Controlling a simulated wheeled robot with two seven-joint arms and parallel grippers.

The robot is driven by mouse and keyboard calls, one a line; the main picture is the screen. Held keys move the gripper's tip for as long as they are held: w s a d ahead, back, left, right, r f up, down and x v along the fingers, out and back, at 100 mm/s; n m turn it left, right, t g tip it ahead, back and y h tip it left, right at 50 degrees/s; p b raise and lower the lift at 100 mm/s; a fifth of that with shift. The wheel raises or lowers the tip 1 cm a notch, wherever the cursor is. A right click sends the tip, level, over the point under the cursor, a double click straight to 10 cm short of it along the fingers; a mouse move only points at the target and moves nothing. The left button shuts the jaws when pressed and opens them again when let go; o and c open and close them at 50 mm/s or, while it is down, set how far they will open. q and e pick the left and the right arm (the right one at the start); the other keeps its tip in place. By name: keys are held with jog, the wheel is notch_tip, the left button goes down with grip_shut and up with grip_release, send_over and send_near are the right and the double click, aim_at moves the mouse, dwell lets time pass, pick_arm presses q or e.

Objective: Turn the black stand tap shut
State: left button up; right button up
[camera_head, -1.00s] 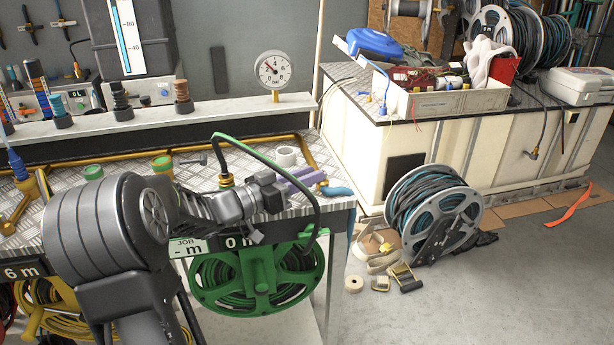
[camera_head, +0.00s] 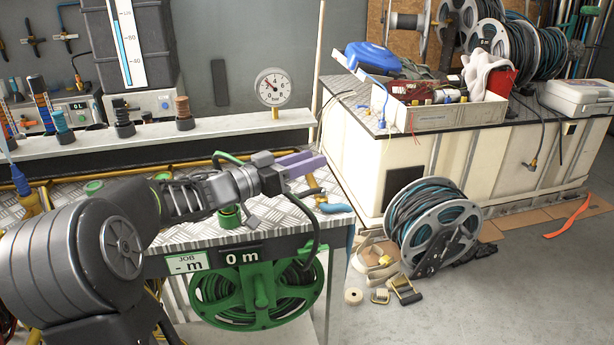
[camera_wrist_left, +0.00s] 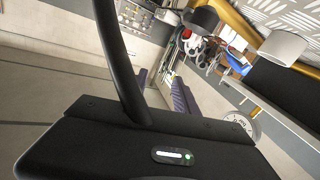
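My left gripper (camera_head: 314,161) reaches across the checker-plate bench (camera_head: 190,238) from the left, its purple fingers pointing right above the bench's right part. In the left wrist view the two purple fingers (camera_wrist_left: 162,88) stand apart with nothing between them. I cannot make out the black stand tap for certain; my arm and gripper cover part of the bench. A green hose (camera_head: 228,157) shows behind the gripper, and a black hose length (camera_head: 317,232) hangs down to the green reel (camera_head: 262,297) at the bench front. My right gripper is not in view.
Green-collared fittings (camera_head: 229,217) stand on the bench. A yellow pipe (camera_head: 130,170) runs along its back, below a shelf with a round gauge (camera_head: 272,87). A blue-handled piece (camera_head: 337,207) lies at the right edge. A large hose reel (camera_head: 436,224) stands on the floor.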

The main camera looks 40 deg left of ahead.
pick_arm(q)
jog(key=shift+r, duration=0.8)
